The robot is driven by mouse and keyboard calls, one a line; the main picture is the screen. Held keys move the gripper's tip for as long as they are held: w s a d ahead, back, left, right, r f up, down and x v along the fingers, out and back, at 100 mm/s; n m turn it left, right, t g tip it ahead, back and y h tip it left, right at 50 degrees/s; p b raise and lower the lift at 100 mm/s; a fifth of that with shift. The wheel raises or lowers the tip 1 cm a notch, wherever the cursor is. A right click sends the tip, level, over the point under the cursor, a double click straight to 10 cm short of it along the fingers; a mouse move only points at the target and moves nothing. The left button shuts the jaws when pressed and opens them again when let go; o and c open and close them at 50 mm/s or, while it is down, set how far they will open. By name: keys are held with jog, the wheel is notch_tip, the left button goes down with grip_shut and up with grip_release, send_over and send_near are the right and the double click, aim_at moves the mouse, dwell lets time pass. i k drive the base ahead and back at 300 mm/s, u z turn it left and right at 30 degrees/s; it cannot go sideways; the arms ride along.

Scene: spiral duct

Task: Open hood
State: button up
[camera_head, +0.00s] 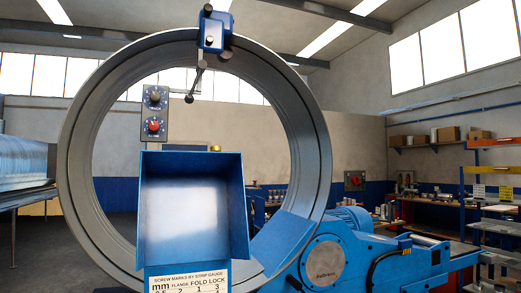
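A blue box-like part (195,210) with a pale inner face stands in the centre, in front of the large metal ring. It is the part that looks most like a hood, but I cannot tell for sure that it is the hood, or whether it is open or shut. A label plate (188,278) with "FLANGE FOLD LOCK" sits just below it. The large grey metal ring (75,185) stands upright behind the box. My gripper is not in view.
A small panel (155,115) with a black and a red knob is left of centre. A blue unit (213,32) with a jointed rod sits on the ring's top. Blue machinery (335,260) fills the lower right. Shelving (495,200) stands at far right. Open floor (60,245) shows at left.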

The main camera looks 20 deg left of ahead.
aim_at(191, 208)
jog(key=z, duration=1.95)
jog(key=k, duration=1.8)
jog(key=u, duration=1.5)
jog(key=i, duration=0.7)
jog(key=u, duration=0.05)
